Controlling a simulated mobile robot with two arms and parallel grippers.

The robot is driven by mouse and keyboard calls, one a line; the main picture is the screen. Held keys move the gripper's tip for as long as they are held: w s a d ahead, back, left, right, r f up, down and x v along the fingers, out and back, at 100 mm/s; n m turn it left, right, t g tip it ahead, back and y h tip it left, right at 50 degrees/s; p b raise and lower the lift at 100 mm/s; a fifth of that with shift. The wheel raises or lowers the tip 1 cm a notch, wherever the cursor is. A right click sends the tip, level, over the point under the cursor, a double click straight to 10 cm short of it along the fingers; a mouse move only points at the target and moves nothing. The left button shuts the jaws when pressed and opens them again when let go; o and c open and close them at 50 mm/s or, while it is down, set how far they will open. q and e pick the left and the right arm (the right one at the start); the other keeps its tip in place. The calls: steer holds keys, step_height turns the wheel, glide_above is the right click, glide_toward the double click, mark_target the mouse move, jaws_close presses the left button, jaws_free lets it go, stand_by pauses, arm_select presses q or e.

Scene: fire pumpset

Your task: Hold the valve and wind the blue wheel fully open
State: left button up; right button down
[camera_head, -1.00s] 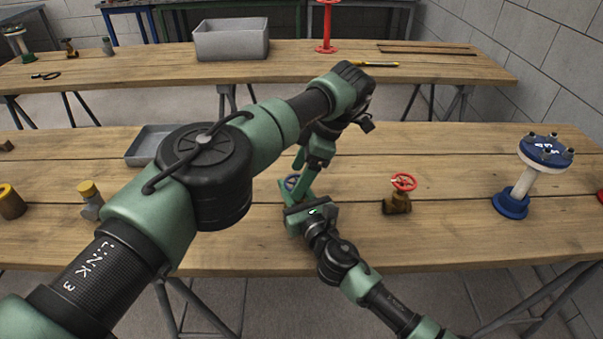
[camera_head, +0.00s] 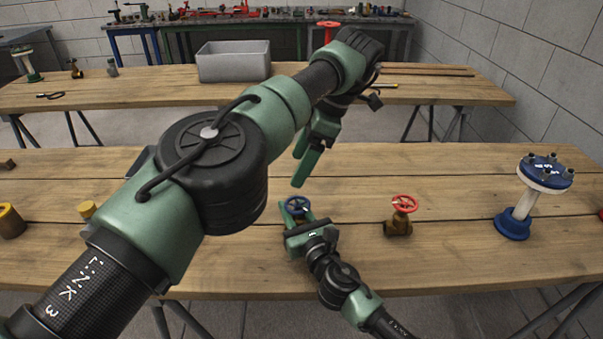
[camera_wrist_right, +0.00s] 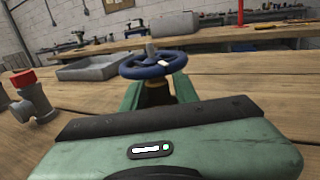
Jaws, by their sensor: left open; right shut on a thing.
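The valve with the blue wheel (camera_head: 297,206) stands on the near table. Its blue wheel (camera_wrist_right: 153,65) also shows in the right wrist view, with a white mark on the rim and a grey stem above the hub. My right gripper (camera_head: 301,218) is low at the valve, shut on its body below the wheel; the jaws hide most of the body. In the right wrist view the brass of the valve (camera_wrist_right: 156,92) shows between the green fingers. My left gripper (camera_head: 306,165) is open and empty, above and a little behind the wheel, apart from it.
A valve with a red wheel (camera_head: 401,212) stands to the right. Farther right is a blue-and-white flanged piece (camera_head: 541,180). A grey tray (camera_wrist_right: 95,68) and a red-capped pipe fitting (camera_wrist_right: 30,95) are left of the valve. The table between the two valves is clear.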

mark_target(298, 200)
arm_select(q)
steer(key=shift+r, duration=0.1)
steer(key=f+m+h, duration=0.1)
steer(key=f+m, duration=0.1)
steer(key=f, duration=0.1)
steer(key=f+m+h, duration=0.2)
steer(key=f, duration=0.1)
steer(key=f+m+h, duration=0.1)
steer(key=f+m, duration=0.1)
steer(key=f, duration=0.2)
steer(key=shift+a+f+h, duration=0.1)
steer(key=shift+a+h, duration=0.2)
steer(key=shift+a, duration=0.1)
stand_by(0.5)
steer(key=c, duration=1.4)
steer(key=shift+o, duration=0.2)
